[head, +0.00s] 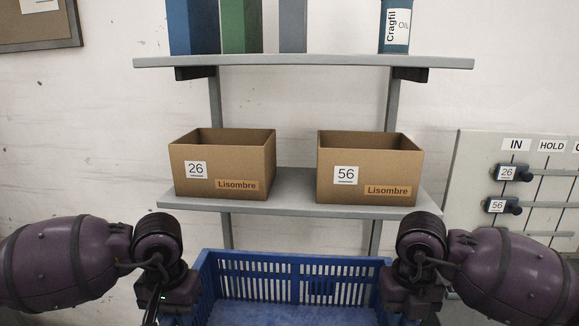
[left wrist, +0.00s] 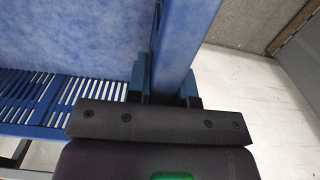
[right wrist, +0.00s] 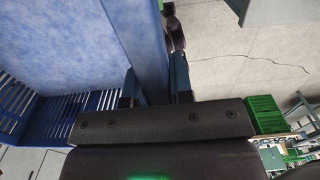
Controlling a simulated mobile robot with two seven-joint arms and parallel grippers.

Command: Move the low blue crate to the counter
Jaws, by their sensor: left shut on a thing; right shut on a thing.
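The low blue crate (head: 292,268) is at the bottom middle of the head view, between my two arms. It has slotted walls and its inside looks empty. My left gripper (left wrist: 167,88) is shut on the crate's side wall; the slotted wall and inside of the crate (left wrist: 75,50) show in the left wrist view. My right gripper (right wrist: 157,85) is shut on the opposite side wall, with the crate's inside (right wrist: 60,45) to the left in the right wrist view. In the head view, the fingertips are hidden. No counter can be made out for certain.
A grey shelf unit stands ahead, with two cardboard boxes, 26 (head: 222,165) and 56 (head: 370,168), on its lower shelf (head: 290,208). Binders and a Cragfil can (head: 396,25) stand on the upper shelf (head: 300,62). A board with IN and HOLD labels (head: 475,165) is at right. A green crate (right wrist: 264,115) shows beyond the right gripper.

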